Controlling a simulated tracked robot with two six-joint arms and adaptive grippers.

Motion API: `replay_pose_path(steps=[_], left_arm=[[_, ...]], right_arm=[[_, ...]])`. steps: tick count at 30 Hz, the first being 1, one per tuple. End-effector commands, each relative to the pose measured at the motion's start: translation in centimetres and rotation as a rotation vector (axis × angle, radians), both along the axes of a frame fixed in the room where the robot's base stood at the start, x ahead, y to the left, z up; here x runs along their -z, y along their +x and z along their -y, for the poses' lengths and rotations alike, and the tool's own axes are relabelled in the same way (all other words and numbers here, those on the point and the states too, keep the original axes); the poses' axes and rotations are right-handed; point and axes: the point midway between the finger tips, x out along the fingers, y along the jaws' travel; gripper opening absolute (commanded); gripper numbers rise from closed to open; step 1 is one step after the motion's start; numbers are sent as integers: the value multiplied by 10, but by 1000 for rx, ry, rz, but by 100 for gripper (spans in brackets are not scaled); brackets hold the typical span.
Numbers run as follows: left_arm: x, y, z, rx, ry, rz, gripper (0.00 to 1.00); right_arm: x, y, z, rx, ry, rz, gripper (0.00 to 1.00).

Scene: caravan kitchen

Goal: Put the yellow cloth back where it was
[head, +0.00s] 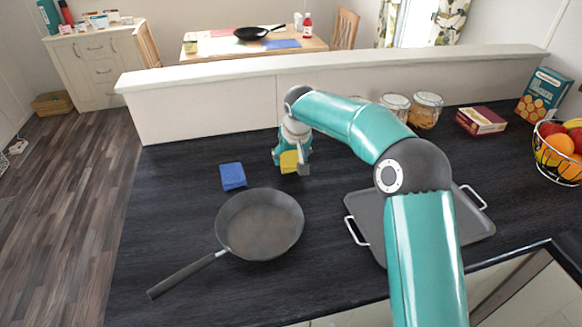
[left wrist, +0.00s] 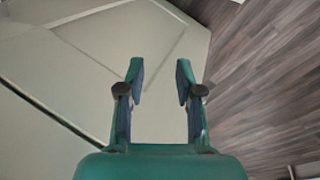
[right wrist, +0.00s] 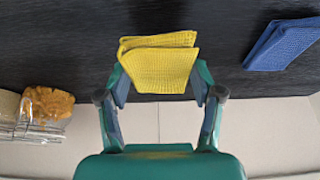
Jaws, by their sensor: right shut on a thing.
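The yellow cloth (head: 289,161) is folded and held by my right gripper (head: 292,166) over the dark counter, near the low wall at the back. In the right wrist view the yellow cloth (right wrist: 160,62) sits between the fingertips of my right gripper (right wrist: 160,88), which is shut on it. I cannot tell whether the cloth touches the counter. My left gripper (left wrist: 160,82) is open and empty in the left wrist view, over a pale panel and wood floor; it is outside the head view.
A blue cloth (head: 232,176) lies left of the yellow one. A frying pan (head: 260,226) stands in front, a grey tray (head: 474,226) at right. Jars (head: 426,110), boxes (head: 481,121) and a fruit basket (head: 561,150) line the back right.

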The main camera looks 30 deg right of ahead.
Motion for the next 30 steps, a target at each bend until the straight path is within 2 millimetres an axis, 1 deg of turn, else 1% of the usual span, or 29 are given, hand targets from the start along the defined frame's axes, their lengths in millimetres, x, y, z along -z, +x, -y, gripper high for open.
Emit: replay_pose_path(steps=[1,3,7,18,19,23,24,30], left_arm=[[0,0,0,0,0,0,35],[0,0,0,0,0,0,35],[-1,0,0,0,0,0,35],[2,0,0,0,0,0,35],[2,0,0,0,0,0,35],[1,0,0,0,0,0,35],[1,0,0,0,0,0,35],[1,0,0,0,0,0,35]], right_arm=[[9,-2,0,1,0,-6,34],[19,-1,1,1,0,-6,34],[34,-1,0,0,0,-3,34],[39,-1,1,1,0,-2,34],[39,-1,1,1,0,-2,67],[38,-1,1,1,0,-2,89],[38,-1,1,1,0,-2,91],[38,-1,0,1,0,-2,91]])
